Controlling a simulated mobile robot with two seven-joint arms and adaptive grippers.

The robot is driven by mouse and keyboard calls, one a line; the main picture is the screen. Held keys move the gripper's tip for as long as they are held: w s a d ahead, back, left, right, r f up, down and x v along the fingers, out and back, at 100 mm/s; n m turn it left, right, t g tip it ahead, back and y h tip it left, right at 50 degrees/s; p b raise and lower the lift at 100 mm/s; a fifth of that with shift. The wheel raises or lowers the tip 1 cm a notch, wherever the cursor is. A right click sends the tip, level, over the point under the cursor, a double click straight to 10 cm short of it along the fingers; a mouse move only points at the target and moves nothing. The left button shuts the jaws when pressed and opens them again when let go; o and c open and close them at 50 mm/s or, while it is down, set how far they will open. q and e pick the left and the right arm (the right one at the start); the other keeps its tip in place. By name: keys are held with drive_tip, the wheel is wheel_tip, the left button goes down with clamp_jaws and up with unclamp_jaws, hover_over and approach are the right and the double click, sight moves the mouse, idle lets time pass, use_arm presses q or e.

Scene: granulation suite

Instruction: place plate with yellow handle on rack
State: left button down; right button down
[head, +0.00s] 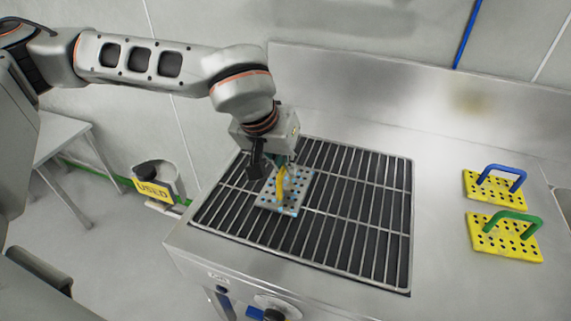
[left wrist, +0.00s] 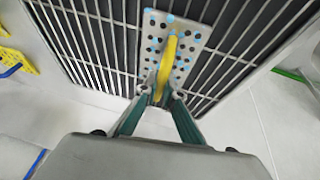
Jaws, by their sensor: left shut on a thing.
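The plate with the yellow handle is a grey perforated plate (head: 298,191) with light-blue marks. It is over the left part of the rack (head: 350,225), a grid of metal bars set in the steel counter; I cannot tell whether it touches the bars. My left gripper (head: 281,164) is above the plate and shut on its yellow handle (head: 281,186). In the left wrist view, the green fingers of the left gripper (left wrist: 160,98) close on the near end of the yellow handle (left wrist: 167,65), with the plate (left wrist: 187,48) beneath. My right gripper is not in view.
Two yellow perforated plates, one with a blue handle (head: 503,176) and one with a green handle (head: 513,222), lie on the counter right of the rack. A bin labelled USED (head: 153,190) stands at the left. Knobs (head: 273,307) line the counter front. Most rack bars are bare.

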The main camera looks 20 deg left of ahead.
use_arm(q)
drive_tip(key=c, duration=2.2)
unclamp_jaws()
drive_tip(key=shift+f, duration=0.15)
drive_tip(key=shift+o, duration=0.2)
drive_tip(key=shift+r, duration=0.45)
drive_tip(key=v, duration=1.1)
drive_tip(key=shift+s+r+p, duration=0.2)
drive_tip(key=shift+p, duration=0.25)
